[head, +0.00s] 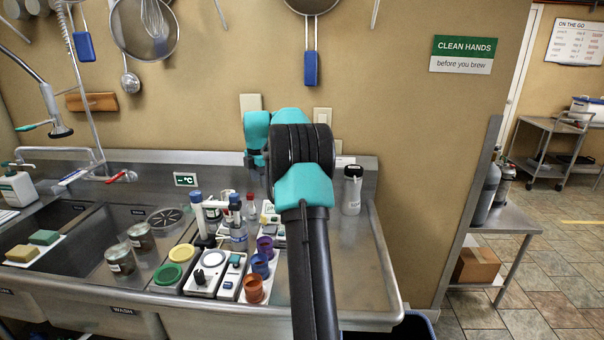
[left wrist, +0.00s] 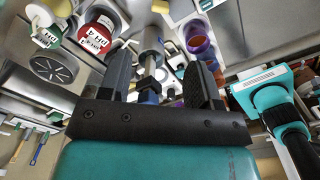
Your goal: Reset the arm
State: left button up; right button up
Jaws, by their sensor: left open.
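My left arm (head: 313,255) rises from the bottom middle of the head view over the counter's right part. Its teal and black wrist is seen against the wall. My left gripper (left wrist: 158,78) shows in the left wrist view with its two black fingers spread apart. In the head view the fingers are mostly hidden behind the wrist. My right gripper is in neither view.
Below and left of the arm are orange (head: 254,289), blue (head: 260,265) and purple (head: 265,246) cups, a white device (head: 207,275), and lidded jars (head: 120,259). The counter's right end (head: 360,270) is bare.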

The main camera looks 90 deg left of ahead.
pick_arm(q)
jog(key=shift+r, duration=0.8)
